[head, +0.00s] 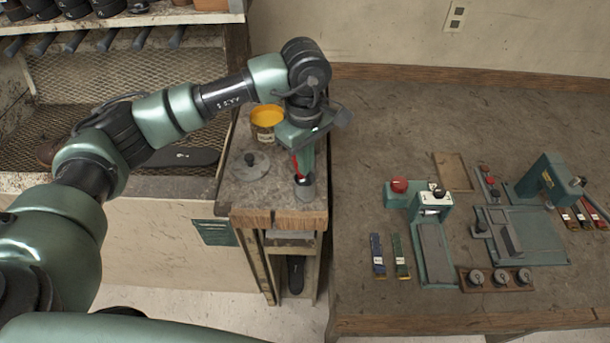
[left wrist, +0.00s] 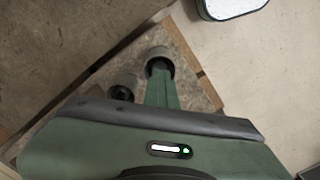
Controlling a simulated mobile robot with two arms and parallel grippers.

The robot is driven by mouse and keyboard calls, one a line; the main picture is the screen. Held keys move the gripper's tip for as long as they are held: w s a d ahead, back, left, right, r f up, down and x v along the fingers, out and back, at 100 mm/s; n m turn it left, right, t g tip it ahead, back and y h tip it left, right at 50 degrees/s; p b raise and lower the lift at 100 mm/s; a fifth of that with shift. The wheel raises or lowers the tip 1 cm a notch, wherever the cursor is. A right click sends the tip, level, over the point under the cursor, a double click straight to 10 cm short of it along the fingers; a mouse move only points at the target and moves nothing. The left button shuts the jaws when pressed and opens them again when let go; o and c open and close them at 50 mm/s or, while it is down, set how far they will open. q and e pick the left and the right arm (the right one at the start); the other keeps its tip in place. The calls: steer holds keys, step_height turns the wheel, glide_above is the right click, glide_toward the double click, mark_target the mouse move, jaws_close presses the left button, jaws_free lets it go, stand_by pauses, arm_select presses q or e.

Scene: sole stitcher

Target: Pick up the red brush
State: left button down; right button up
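The red brush (head: 295,164) shows as a thin red strip beside my left gripper's green finger, above a small grey cup (head: 306,187) on a small side stand. My left gripper (head: 303,172) points down over this cup. In the left wrist view, its green finger (left wrist: 162,88) reaches to the grey cup (left wrist: 159,56). The brush is mostly hidden, and I cannot tell whether the fingers are closed on it. My right gripper is in neither view.
A shelf (head: 180,55) stands at the left. A large workbench (head: 375,130) with green machines (head: 435,240) is at the right; its back left area is bare.

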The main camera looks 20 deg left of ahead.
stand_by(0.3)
arm_select(q)
step_height(320, 180, up, 11)
steer(key=b, duration=0.4)
step_height(320, 180, up, 9)
glide_above(305, 179)
steer(key=c, duration=2.2)
jaws_free()
steer(key=shift+c, duration=2.2)
jaws_free()
step_height(305, 179, up, 8)
